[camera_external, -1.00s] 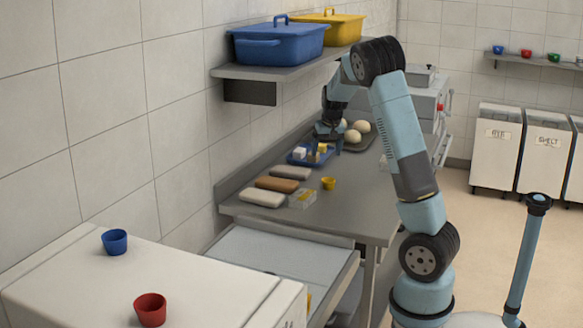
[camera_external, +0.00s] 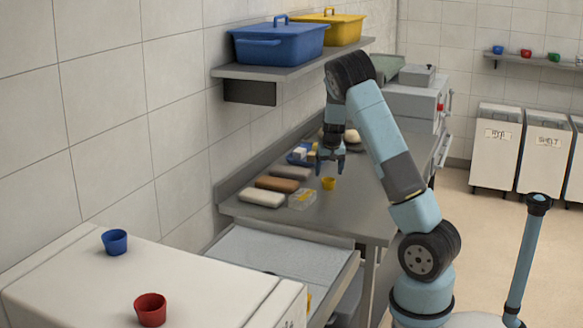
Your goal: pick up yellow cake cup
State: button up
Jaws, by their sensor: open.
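The small yellow cake cup (camera_external: 328,184) stands upright on the steel counter (camera_external: 345,210), right of the loaves. My gripper (camera_external: 330,170) points down just above and behind the cup in the picture. Its fingers are apart with nothing seen between them. Whether a finger touches the cup cannot be told at this size.
Several loaves (camera_external: 277,184) and a clear box (camera_external: 302,198) lie left of the cup. A blue tray (camera_external: 297,158) with small blocks is behind, partly hidden by my arm. A shelf (camera_external: 290,65) with blue (camera_external: 278,44) and yellow (camera_external: 343,30) bins overhangs the counter's back.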

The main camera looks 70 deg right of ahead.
aim_at(328, 180)
jog(key=shift+s+a+x, duration=0.1)
jog(key=shift+a+x, duration=0.05)
jog(key=shift+x, duration=1.15)
jog(key=shift+s+a+x, duration=0.1)
jog(key=shift+a+x, duration=0.05)
jog(key=shift+x, duration=1.15)
jog(key=shift+f, duration=0.1)
jog(key=shift+c, duration=0.3)
jog(key=c, duration=1)
